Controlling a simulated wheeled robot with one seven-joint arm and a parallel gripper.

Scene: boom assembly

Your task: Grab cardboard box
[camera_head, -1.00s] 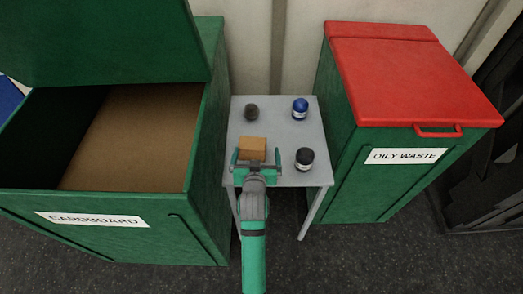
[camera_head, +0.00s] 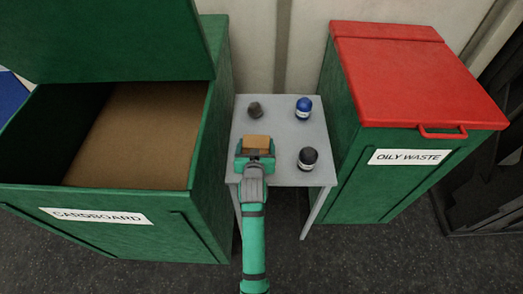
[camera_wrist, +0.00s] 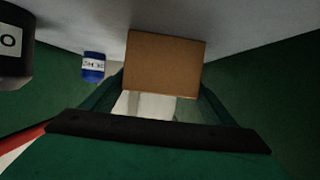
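The small brown cardboard box (camera_head: 257,142) is at the left side of the small grey table, toward the front. My gripper (camera_head: 255,154) has its fingers drawn in against the sides of the box. In the wrist view the box (camera_wrist: 165,62) fills the space between the two green fingertips (camera_wrist: 161,88), which meet its left and right edges. The box still looks to be at table level. Its underside is hidden, so I cannot tell whether it touches the table.
On the grey table (camera_head: 282,170) stand a blue-capped jar (camera_head: 303,108), a black jar (camera_head: 308,159) and a small dark object (camera_head: 255,109). An open green cardboard bin (camera_head: 190,225) is on the left. A red-lidded oily waste bin (camera_head: 415,80) is on the right.

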